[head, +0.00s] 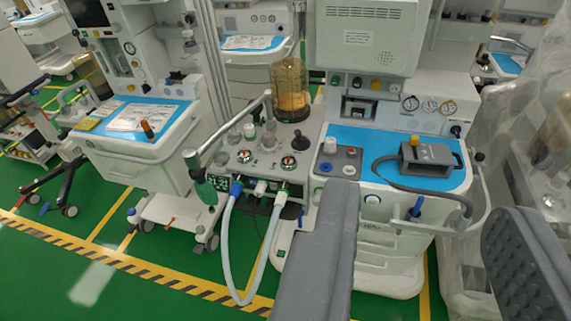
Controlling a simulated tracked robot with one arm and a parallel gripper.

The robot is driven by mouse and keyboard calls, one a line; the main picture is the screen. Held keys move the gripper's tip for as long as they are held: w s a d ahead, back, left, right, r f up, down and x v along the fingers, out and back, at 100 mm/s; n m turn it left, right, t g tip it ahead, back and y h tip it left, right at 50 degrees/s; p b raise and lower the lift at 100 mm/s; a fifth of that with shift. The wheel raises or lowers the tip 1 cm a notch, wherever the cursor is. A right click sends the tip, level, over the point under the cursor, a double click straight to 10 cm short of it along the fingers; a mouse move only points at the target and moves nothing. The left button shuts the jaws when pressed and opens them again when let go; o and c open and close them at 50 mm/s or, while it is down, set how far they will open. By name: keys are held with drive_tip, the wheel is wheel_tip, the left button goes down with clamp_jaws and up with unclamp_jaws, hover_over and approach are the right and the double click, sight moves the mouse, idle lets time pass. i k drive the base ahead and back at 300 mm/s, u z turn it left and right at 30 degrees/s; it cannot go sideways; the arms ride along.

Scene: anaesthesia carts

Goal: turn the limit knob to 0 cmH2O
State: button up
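The middle anaesthesia cart carries a grey breathing block (265,168) with hoses at its front. A black knob (302,141) stands up on the block's right side, beside the clear bellows dome (290,90). It may be the limit knob, but its markings are too small to read. Two round dials, a left dial (244,156) and a right dial (288,162), sit on the block's front. My gripper (425,203) is open, its two grey fingers wide apart with nothing held. It is in the foreground, to the right of and nearer than the block. The left finger hides part of the cart front.
A small grey box (338,160) with coloured knobs and a grey device (430,158) with a cable are on the blue worktop. White hoses (231,250) hang before the block. Another cart (140,130) stands left. Plastic sheeting (500,125) hangs right. Green floor is clear front left.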

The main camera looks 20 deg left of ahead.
sight(269, 137)
drive_tip(key=k, duration=0.6)
drive_tip(key=u, duration=0.45)
drive_tip(key=i, duration=0.5)
drive_tip(key=u, duration=0.95)
drive_tip(key=i, duration=2.45)
drive_tip(key=z, duration=0.75)
drive_tip(key=k, duration=0.7)
drive_tip(key=z, duration=0.25)
